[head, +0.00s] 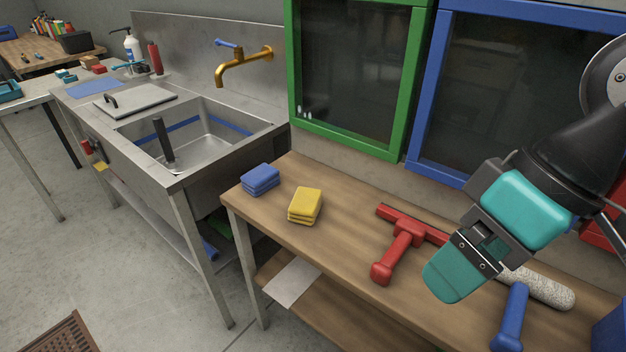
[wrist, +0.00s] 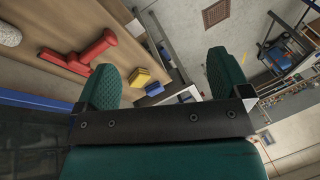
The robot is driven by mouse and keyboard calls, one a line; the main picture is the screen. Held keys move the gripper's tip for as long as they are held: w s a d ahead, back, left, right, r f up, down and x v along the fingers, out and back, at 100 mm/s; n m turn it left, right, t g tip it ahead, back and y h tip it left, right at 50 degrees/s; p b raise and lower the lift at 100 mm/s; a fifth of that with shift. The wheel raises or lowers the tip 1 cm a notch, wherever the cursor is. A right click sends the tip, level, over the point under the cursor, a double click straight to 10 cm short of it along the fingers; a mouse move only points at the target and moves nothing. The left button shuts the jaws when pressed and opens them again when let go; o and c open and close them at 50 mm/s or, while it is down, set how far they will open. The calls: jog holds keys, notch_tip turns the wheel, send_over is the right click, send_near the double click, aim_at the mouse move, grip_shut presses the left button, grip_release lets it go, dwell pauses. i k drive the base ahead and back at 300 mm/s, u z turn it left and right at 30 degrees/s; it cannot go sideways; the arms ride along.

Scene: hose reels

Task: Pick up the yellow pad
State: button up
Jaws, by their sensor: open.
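The yellow pad (head: 305,205) lies on the wooden bench near its left end, seen in the head view as a small stack of layers. It also shows in the wrist view (wrist: 140,77), beyond the left finger. My gripper (head: 462,268) is over the right part of the bench, well to the right of the pad and apart from it. In the wrist view my gripper (wrist: 165,82) has its two green fingers spread wide with nothing between them.
A blue pad (head: 260,180) lies left of the yellow one. A red squeegee (head: 405,245), a white roller (head: 545,288) with a blue handle (head: 511,320) lie to the right. Green (head: 408,85) and blue (head: 425,100) window frames stand behind. A sink (head: 200,140) is at left.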

aim_at(304, 209)
jog(key=u, duration=1.9)
jog(key=i, duration=1.6)
jog(key=z, duration=3.1)
